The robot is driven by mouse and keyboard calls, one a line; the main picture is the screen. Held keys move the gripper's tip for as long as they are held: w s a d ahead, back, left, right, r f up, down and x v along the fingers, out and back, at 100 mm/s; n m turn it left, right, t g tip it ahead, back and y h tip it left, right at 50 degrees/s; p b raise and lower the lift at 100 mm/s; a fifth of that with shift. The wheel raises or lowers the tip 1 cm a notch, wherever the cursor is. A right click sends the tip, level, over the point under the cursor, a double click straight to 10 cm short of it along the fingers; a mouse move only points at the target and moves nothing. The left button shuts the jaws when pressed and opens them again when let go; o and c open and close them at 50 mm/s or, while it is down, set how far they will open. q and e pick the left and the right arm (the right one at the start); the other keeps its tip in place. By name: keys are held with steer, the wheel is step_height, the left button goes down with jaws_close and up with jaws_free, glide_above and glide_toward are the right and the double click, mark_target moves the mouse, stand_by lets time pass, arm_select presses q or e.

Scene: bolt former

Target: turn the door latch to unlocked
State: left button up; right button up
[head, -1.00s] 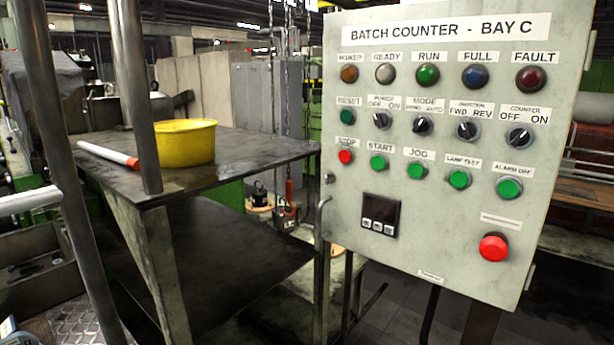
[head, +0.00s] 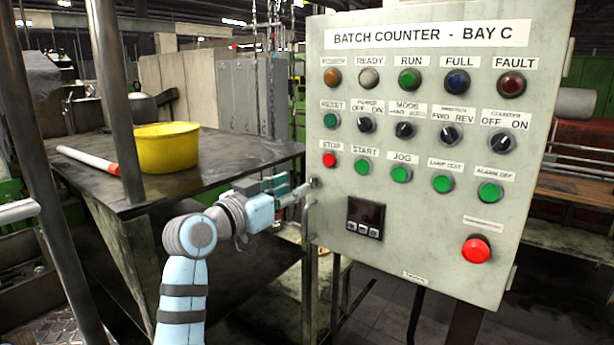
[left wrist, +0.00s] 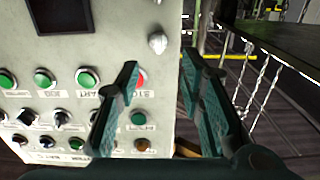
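The door latch (head: 314,183) is a small metal knob on the left edge of the grey control cabinet door (head: 400,250). In the left wrist view the latch (left wrist: 157,43) shows as a pale, rounded knob near the panel's edge, and the picture is upside down. My left gripper (head: 301,189) reaches in from the left, its tips close to the latch. In the wrist view its two green fingers (left wrist: 160,66) are apart, with the latch just beyond them, roughly between their lines. Contact is not visible. The latch's turn position is too small to tell. My right gripper is not in view.
A bar handle (head: 308,220) sits just below the latch at the door edge. Buttons, selector switches and a red mushroom button (head: 476,249) cover the panel. A dark table (head: 225,155) with a yellow bucket (head: 166,148) stands left, beside a metal post (head: 113,100).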

mark_target(311, 179)
arm_select(q)
steer(key=p+x, duration=0.1)
steer(key=x, duration=0.5)
steer(key=shift+s+d+r, duration=0.1)
steer(key=shift+d, duration=0.05)
jaws_close()
